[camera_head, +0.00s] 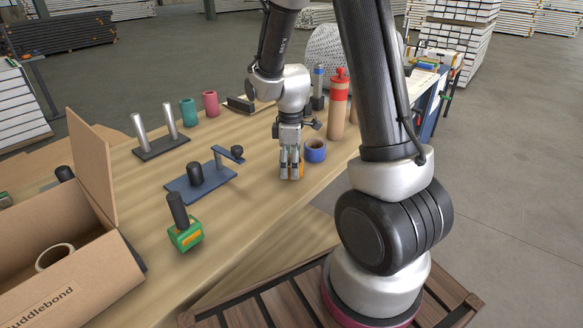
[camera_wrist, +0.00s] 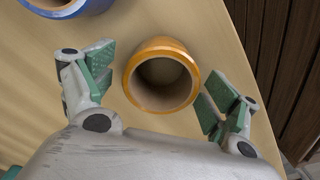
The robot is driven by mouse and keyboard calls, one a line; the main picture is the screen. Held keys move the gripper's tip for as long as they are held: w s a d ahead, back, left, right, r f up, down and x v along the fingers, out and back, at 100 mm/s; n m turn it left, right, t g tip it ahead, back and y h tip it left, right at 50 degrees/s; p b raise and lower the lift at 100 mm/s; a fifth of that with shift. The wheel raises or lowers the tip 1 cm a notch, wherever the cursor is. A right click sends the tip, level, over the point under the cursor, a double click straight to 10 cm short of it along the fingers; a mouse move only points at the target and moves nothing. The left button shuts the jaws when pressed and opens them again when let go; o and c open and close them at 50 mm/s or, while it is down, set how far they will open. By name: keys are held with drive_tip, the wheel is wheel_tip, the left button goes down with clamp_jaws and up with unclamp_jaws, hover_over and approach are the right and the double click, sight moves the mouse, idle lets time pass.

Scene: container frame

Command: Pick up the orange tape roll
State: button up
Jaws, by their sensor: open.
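The orange tape roll (camera_wrist: 160,45) stands on the wooden table, its hollow core facing the camera in the wrist view. My gripper (camera_wrist: 156,85) is open, one finger to the left of the roll and one to the right. Both fingers look apart from the roll, the right one closer to it. In the head view my gripper (camera_head: 291,175) points down close over the tabletop. A sliver of orange (camera_head: 301,168) shows at its fingers, with most of the roll hidden there.
A blue tape roll (camera_head: 315,151) stands close beside my gripper, also in the wrist view (camera_wrist: 62,9). A red-topped bottle (camera_head: 338,108) is behind it. A blue stand (camera_head: 200,181), a green-headed tool (camera_head: 186,235) and an open cardboard box (camera_head: 75,275) are to the left. The table edge is near.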

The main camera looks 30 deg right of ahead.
drive_tip(key=c, duration=1.1)
